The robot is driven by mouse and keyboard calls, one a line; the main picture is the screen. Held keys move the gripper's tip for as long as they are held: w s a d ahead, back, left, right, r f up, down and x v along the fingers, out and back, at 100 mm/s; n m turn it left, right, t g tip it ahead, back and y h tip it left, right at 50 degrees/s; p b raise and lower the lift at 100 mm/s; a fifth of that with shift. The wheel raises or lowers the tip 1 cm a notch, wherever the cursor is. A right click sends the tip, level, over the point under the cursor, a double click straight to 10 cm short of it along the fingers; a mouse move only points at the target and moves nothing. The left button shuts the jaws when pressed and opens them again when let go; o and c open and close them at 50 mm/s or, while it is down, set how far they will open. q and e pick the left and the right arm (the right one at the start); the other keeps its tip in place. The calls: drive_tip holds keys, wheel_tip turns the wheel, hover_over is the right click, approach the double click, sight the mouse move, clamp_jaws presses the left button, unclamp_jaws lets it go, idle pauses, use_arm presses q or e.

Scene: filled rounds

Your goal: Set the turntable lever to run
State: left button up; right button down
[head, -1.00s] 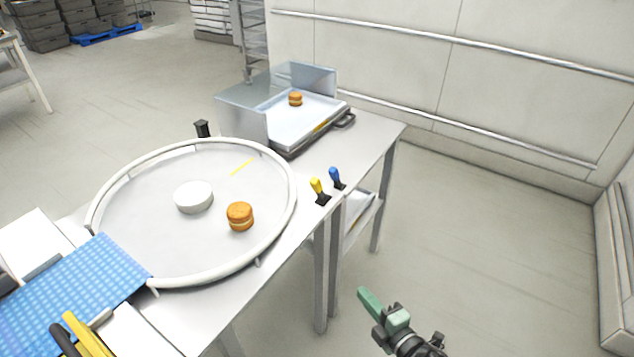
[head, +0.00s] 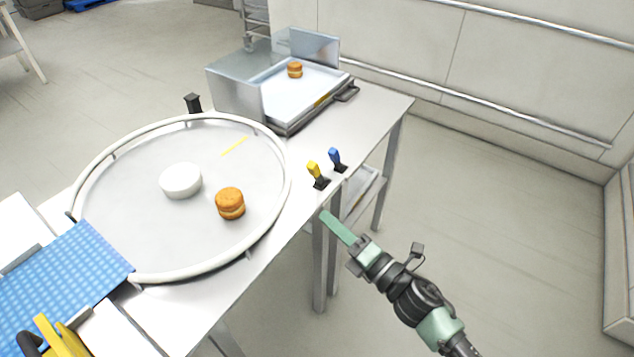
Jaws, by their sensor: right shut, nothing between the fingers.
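The round turntable (head: 150,235) with a raised white rim lies on the table, holding a white hub (head: 181,181) and a filled round (head: 230,203). Two levers stand at the table's right edge: a yellow one (head: 315,171) and a blue one (head: 335,158). I cannot tell from labels which is the turntable lever. My right gripper (head: 326,217) is shut and empty, its green fingertips just below and in front of the yellow lever, apart from it, by the table edge. My left gripper is not in view.
A blue belt (head: 60,285) meets the turntable at lower left. A black post (head: 193,104) stands behind it. The floor on the right is clear.

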sight(317, 174)
drive_tip(key=p+x, duration=0.1)
drive_tip(key=x, duration=0.6)
drive_tip(key=shift+w+a+r, duration=0.15)
drive_tip(key=shift+w+a, duration=0.05)
drive_tip(key=shift+w, duration=0.05)
drive_tip(key=shift+w+d+r+p, duration=0.25)
drive_tip(key=shift+w+p, duration=0.1)
drive_tip(key=shift+w, duration=0.15)
drive_tip(key=shift+w+d+r+p, duration=0.25)
drive_tip(key=shift+w+d+p, duration=0.1)
drive_tip(key=shift+w, duration=0.15)
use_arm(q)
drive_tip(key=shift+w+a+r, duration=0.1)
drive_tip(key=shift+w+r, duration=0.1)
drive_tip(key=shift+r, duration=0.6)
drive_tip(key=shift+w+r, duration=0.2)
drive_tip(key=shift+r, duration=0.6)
use_arm(e)
drive_tip(key=shift+w+d+r, duration=0.2)
drive_tip(key=shift+w+d, duration=0.3)
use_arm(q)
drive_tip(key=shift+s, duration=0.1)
